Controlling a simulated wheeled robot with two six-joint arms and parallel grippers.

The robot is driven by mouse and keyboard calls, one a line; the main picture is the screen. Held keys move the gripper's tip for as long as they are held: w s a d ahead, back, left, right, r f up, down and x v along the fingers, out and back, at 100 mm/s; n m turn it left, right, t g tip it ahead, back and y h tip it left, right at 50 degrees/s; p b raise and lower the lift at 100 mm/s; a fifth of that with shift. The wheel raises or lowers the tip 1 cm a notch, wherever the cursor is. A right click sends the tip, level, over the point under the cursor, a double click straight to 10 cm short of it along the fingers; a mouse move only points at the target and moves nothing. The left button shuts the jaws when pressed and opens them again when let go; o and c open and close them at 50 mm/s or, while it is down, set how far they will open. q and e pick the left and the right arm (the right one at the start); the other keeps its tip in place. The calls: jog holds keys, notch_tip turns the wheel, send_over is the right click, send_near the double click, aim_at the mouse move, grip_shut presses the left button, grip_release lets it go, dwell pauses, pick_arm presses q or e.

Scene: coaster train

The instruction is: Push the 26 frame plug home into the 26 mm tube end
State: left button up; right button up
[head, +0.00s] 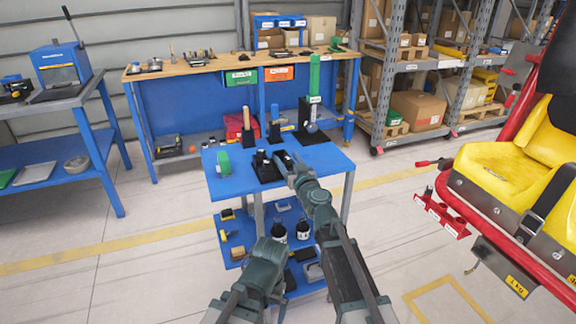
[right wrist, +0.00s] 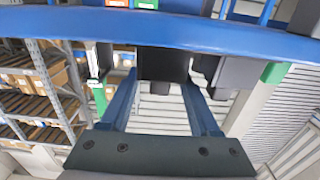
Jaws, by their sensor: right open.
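My right gripper (head: 287,160) is over the blue cart top, at a black holder (head: 266,172) with small dark parts in it. In the right wrist view its two blue fingers (right wrist: 160,85) are apart, with a black block (right wrist: 163,63) showing between them; I cannot tell whether they touch it. I cannot single out the 26 frame plug among the small dark parts. A red bar end with a dark tip (head: 427,163) juts from the red ride frame at right; I cannot tell whether it is the 26 mm tube end. My left arm is low in front of the cart, its fingers not visible.
The blue cart top (head: 228,184) also bears a green block (head: 223,162), a wooden-handled tool (head: 246,122) and a black stand (head: 306,116) with a tall green piece. A yellow seat (head: 500,160) and red socket rack (head: 440,214) stand right.

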grip_shut()
pick_arm(q)
jog(key=shift+r, duration=0.15)
pick_arm(e)
jog(key=shift+r, duration=0.2)
dwell(0.3)
